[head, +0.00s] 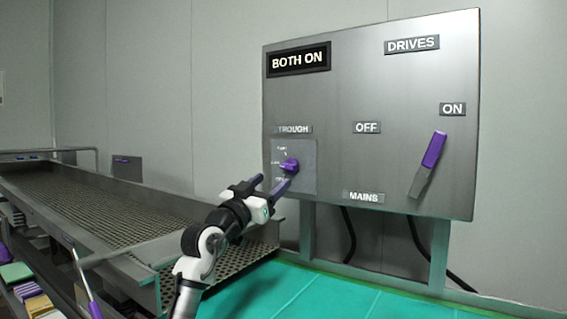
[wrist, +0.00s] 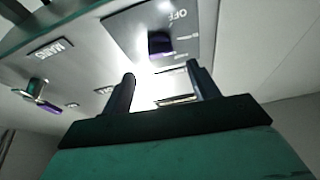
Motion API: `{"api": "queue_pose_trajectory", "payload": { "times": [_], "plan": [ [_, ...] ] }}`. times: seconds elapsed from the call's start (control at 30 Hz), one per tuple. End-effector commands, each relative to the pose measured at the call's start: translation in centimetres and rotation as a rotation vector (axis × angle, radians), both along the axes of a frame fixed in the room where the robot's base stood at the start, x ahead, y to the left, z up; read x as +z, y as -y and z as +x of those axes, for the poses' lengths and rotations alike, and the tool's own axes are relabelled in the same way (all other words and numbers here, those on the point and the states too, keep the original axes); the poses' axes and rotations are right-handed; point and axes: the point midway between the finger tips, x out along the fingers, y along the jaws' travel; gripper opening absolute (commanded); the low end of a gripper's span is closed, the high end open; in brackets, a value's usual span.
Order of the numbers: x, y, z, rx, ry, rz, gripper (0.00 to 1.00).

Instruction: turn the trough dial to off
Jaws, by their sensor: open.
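The trough dial (head: 289,165) is a small purple knob on a grey square plate (head: 308,172) under the TROUGH label, at the panel's lower left. Its small position marks are too blurred to read in the head view. In the wrist view the dial (wrist: 160,43) shows upside down, with an OFF mark (wrist: 178,14) on its plate. My gripper (head: 270,184) is in front of the plate, just below and left of the dial. In the wrist view its two fingers (wrist: 162,80) are apart with nothing between them, and the dial lies beyond the tips. Contact cannot be told.
The panel (head: 340,110) carries a BOTH ON display (head: 298,59) and a purple-handled mains lever (head: 430,160) pointing up toward ON. A perforated metal trough (head: 110,210) runs along the left. A green surface (head: 320,295) lies below the panel. Cables hang underneath.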

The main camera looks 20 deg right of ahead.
Motion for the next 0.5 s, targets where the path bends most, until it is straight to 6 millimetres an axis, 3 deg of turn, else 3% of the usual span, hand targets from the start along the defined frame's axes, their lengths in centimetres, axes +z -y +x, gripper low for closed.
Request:
{"api": "queue_pose_trajectory", "payload": {
  "times": [0.03,0.2,0.5],
  "plan": [
    [1.0,1.0,0.6,-0.001,0.0,0.001,0.6],
    [2.2,3.4,2.4,-0.001,0.0,0.0,0.6],
    [2.9,5.4,4.0,0.001,0.0,-0.001,0.6]
  ]
}}
